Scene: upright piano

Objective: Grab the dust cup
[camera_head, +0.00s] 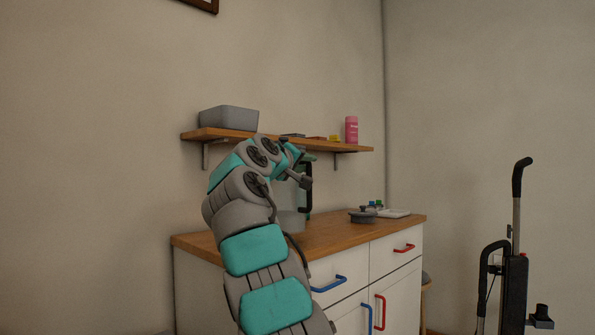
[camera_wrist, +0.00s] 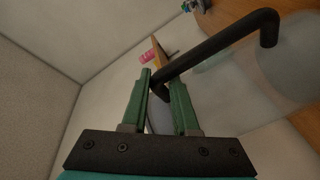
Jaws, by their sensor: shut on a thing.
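The dust cup (camera_head: 291,221) is a clear greyish container with a black handle (camera_head: 307,197). In the head view it is at the wooden countertop, partly hidden behind my arm, and I cannot tell whether its base touches the top. My gripper (camera_head: 308,157) is at the upper end of the handle. In the wrist view the green fingers of my gripper (camera_wrist: 161,80) are shut on the black handle (camera_wrist: 220,46), one on each side of the bar. The clear body of the dust cup (camera_wrist: 225,85) extends to the right there.
The white cabinet's wooden countertop (camera_head: 345,233) also bears a dark round lid-like piece (camera_head: 361,217) and a white tray (camera_head: 394,213). A wall shelf (camera_head: 280,141) with a grey bin (camera_head: 228,118) and pink can (camera_head: 351,129) is close above. A black upright vacuum (camera_head: 515,280) stands right.

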